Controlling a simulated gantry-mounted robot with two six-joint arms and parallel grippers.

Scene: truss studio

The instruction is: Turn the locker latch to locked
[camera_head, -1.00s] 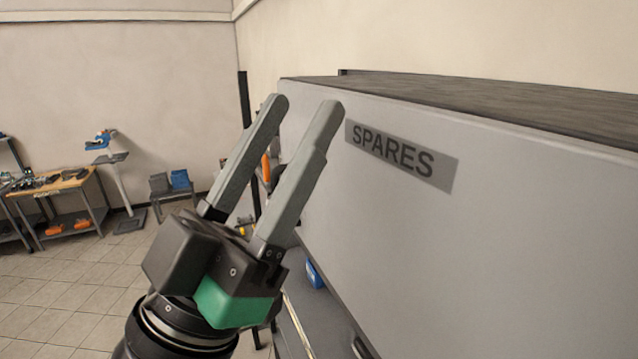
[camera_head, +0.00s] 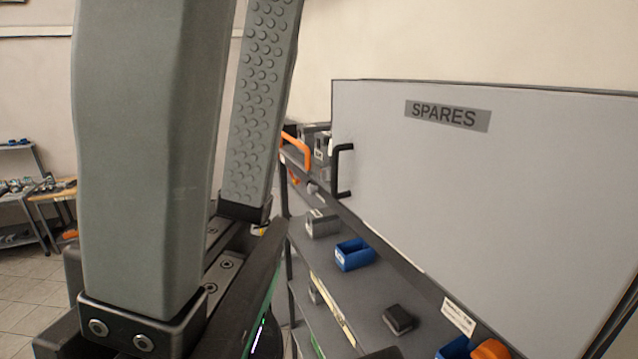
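A grey panel marked SPARES (camera_head: 500,190) fills the right side; I cannot tell whether it is the locker's door. A black handle (camera_head: 342,170) stands upright at its left edge. I cannot make out a separate latch or its position. My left gripper (camera_head: 228,110) is very close to the camera at the left, pointing up, with its tips cut off by the top edge. Its two grey fingers are apart with nothing seen between them. It appears left of the handle and is not touching it. My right gripper is not in view.
Shelves below the panel hold a blue bin (camera_head: 354,254), a grey bin (camera_head: 322,223) and a dark block (camera_head: 398,319). An orange handle-like thing (camera_head: 297,148) is behind the gripper. A workbench (camera_head: 50,195) is at the far left.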

